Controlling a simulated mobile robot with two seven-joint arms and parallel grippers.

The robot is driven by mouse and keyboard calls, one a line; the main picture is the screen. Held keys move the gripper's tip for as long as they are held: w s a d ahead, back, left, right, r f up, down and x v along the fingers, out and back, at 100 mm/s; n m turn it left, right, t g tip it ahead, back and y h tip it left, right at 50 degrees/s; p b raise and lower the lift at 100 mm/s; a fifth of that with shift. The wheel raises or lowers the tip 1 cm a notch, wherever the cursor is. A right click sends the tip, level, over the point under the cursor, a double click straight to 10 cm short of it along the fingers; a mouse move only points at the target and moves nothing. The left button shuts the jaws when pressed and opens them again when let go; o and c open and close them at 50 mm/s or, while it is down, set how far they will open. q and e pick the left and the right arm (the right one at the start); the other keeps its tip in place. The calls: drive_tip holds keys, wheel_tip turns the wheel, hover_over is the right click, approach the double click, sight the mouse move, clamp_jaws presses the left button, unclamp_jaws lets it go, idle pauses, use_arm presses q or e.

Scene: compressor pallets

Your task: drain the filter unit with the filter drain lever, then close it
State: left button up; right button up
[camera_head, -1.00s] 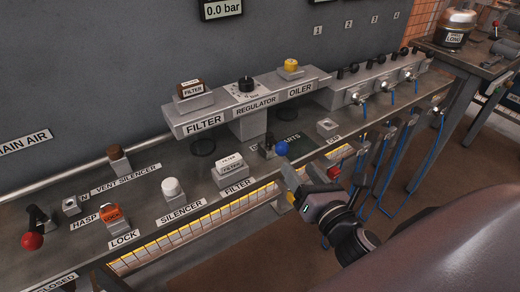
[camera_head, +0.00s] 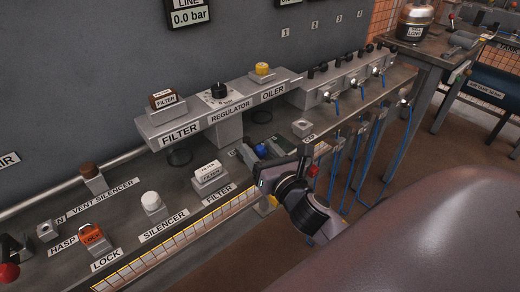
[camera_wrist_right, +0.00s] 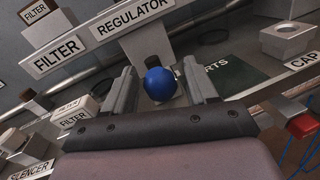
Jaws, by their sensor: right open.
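The filter unit (camera_head: 180,135) is a grey block labelled FILTER, with a dark round bowl (camera_head: 180,157) below it. A lever with a blue ball knob (camera_head: 262,150) stands on the bench right of the filter unit; its label is mostly hidden, so I cannot read it as the drain lever. My right gripper (camera_head: 262,168) is at this knob. In the right wrist view its two fingers (camera_wrist_right: 160,88) are apart, with the blue knob (camera_wrist_right: 160,84) showing between them. I cannot tell whether either finger touches it. My left gripper is out of view.
The regulator (camera_head: 219,92) and oiler (camera_head: 262,72) adjoin the filter unit. A spare filter block (camera_head: 209,172), a white silencer (camera_head: 151,201) and an orange lock (camera_head: 92,236) stand on the bench. Blue hoses (camera_head: 350,160) hang at the right. A gauge reads 0.0 bar.

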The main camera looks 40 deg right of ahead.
drive_tip(key=shift+w, duration=0.15)
drive_tip(key=c, duration=1)
